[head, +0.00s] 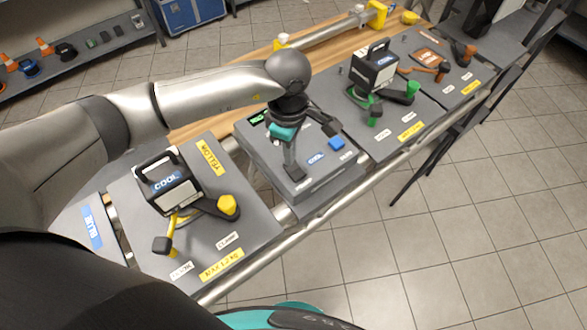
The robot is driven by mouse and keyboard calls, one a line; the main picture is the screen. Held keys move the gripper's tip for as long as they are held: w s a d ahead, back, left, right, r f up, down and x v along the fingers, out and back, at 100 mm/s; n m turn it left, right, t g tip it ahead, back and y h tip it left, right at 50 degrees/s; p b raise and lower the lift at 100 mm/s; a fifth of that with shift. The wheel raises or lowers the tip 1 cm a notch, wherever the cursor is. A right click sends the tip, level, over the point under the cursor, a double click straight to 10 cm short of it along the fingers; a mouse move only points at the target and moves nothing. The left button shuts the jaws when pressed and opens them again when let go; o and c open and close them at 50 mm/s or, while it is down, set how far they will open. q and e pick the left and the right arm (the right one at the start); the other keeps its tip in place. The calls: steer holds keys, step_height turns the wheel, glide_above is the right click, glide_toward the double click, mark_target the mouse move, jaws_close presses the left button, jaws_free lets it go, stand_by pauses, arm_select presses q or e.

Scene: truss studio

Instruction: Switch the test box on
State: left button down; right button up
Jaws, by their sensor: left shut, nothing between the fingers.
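The low grey box (318,180) in the middle of the bench looks like the test box. It has a small green-lit display (257,119) at its far left corner, a blue block (337,143) on its right side and small labels on top. My left gripper (291,156) is over this box, pointing down, shut with nothing held. Its dark parts overlap the box top, so I cannot tell whether it touches. The gripper and wrist hide part of the top, and I cannot make out a switch or its position. My right gripper is not in view.
A black COOL case (169,187) with yellow-tipped arms stands left of the box. Another COOL case (375,68) with green parts stands to the right, with orange parts (430,70) beyond. A metal rail (350,184) runs along the bench front.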

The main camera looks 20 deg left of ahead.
arm_select(q)
steer(key=shift+f+b, duration=0.55)
steer(key=shift+f, duration=0.05)
steer(key=shift+r, duration=0.15)
steer(key=shift+r+p, duration=2.25)
steer(key=shift+r, duration=1.2)
steer(key=shift+f, duration=0.1)
